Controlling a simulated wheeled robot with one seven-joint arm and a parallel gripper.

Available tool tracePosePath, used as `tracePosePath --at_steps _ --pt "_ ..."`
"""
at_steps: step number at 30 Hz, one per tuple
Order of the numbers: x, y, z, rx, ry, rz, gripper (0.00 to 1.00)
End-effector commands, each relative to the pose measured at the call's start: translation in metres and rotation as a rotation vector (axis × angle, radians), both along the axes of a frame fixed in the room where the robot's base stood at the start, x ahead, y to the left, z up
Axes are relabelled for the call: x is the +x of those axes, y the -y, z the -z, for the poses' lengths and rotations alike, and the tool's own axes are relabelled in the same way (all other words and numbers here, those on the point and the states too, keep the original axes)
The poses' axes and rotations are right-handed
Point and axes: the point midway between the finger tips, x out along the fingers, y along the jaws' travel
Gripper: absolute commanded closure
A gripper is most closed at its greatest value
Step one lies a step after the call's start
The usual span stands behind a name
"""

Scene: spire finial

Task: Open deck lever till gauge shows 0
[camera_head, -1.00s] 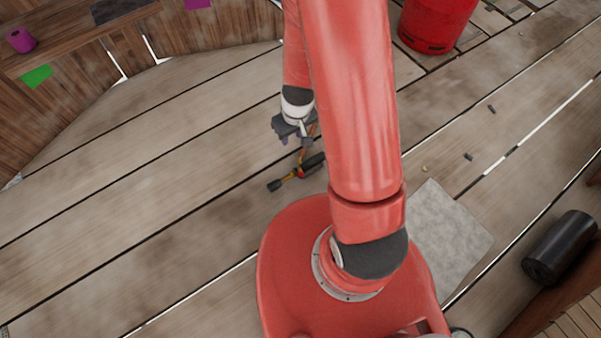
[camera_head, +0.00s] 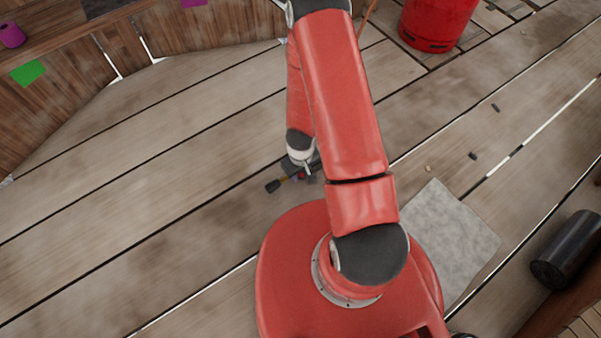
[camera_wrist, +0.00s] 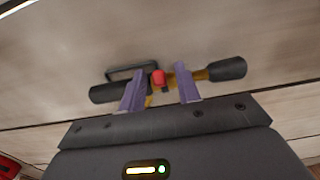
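A yellow device with dark ends and a red knob lies on the deck boards. In the head view my gripper and arm partly cover it, and its dark left end (camera_head: 273,186) sticks out. In the wrist view the red knob (camera_wrist: 159,77) shows between the two purple fingers of my gripper (camera_wrist: 160,72), which are apart. The dark grips (camera_wrist: 227,69) lie outside the fingers on both sides. I cannot tell whether the fingers touch the device. My gripper (camera_head: 304,175) is low over it in the head view. No gauge can be made out on the device.
A red canister (camera_head: 436,25) stands at the top right. A grey slab (camera_head: 452,238) lies right of my base, with a black cylinder (camera_head: 565,248) further right. Small dark bits lie on the boards. A curved wooden wall (camera_head: 60,95) bounds the left. The deck boards at left are clear.

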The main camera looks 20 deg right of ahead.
Motion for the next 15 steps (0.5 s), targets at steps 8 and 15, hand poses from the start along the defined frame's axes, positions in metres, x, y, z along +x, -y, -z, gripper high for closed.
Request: tracePosePath --at_steps 8,15 --pt "0.0002 0.0000 0.0014 0.000 0.001 0.000 0.67" --pt "0.0001 0.0000 0.0013 0.000 0.000 0.000 0.99"
